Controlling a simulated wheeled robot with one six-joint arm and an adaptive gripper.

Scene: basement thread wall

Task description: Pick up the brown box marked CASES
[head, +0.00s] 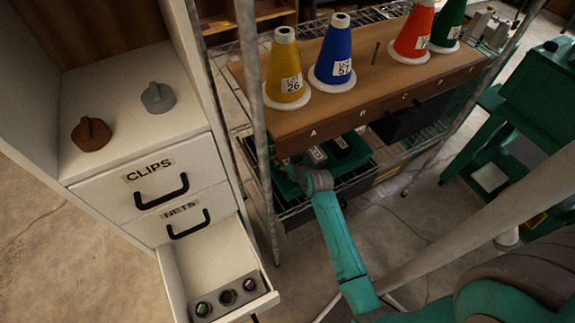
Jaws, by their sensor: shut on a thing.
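My arm reaches into the wire shelf unit below the wooden board. My gripper (308,176) is at the arm's far end, beside a dark green bin (348,158) on the lower shelf. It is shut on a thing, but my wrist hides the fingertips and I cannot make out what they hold. No CASES lettering can be read anywhere.
The wooden board (375,95) above carries yellow, blue, red and green thread cones. Shelf posts (252,110) stand close to my arm. A white cabinet (150,185) at left has an open lower drawer (215,270). A green machine (530,100) stands at right.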

